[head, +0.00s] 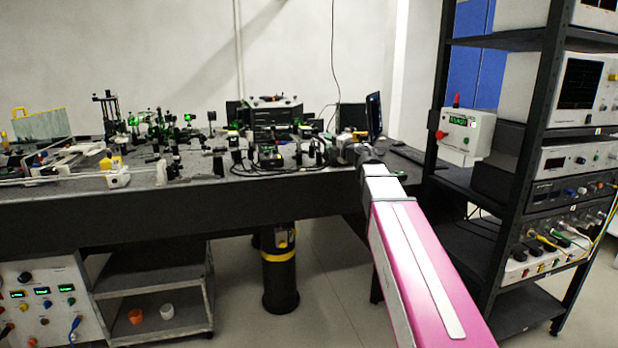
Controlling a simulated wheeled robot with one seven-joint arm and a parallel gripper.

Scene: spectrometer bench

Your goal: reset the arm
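My arm, pink and white with a grey section, reaches from the bottom right of the head view up toward the right part of the dark optical bench (130,232). Its far end is near the bench's right side, close to a dark upright screen (374,116). My gripper's fingers cannot be made out there; they are too small or hidden behind the arm. I cannot tell whether it holds anything.
Optics crowd the bench top, with a black instrument (275,115) at the back. An equipment rack (505,240) stands close on the right, holding a white control box (464,132). A low cart (150,283) is under the bench. The floor (335,318) left of my arm is clear.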

